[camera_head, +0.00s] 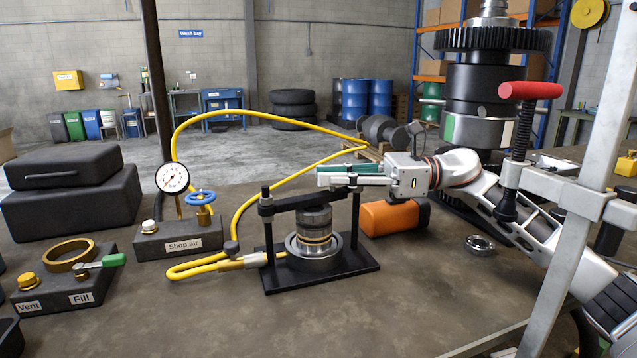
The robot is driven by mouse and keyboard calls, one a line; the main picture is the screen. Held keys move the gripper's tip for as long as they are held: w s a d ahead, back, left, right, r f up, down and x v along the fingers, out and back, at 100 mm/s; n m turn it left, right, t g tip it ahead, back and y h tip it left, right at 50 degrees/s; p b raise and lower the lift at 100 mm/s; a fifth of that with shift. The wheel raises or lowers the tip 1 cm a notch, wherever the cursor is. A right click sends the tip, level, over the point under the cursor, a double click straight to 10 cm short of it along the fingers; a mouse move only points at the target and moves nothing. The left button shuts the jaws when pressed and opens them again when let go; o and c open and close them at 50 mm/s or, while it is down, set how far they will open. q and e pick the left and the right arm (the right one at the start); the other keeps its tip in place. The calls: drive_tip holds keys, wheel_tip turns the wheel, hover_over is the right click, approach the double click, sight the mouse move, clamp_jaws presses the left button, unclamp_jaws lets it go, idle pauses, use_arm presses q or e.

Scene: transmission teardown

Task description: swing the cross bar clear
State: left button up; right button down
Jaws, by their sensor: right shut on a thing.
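The black cross bar (296,201) spans the top of a small black press stand, from the left post (267,228) toward the right post (355,218). Below it a dark ribbed cylinder with a brass-coloured band (315,236) stands upright in a round metal seat on the black base plate (282,283). My right gripper (324,177) comes in from the right at the right end of the bar and is shut on it. Its fingers hide the exact contact. My left gripper is not in view.
A yellow hose (248,203) loops behind the stand and joins its left side. The shop air block (179,241) with gauge stands left. A grey metal frame (572,235) rises at right. The front bench is clear.

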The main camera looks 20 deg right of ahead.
drive_tip(key=c, duration=1.8)
unclamp_jaws()
drive_tip(key=shift+s, duration=0.1)
drive_tip(key=v, duration=1.2)
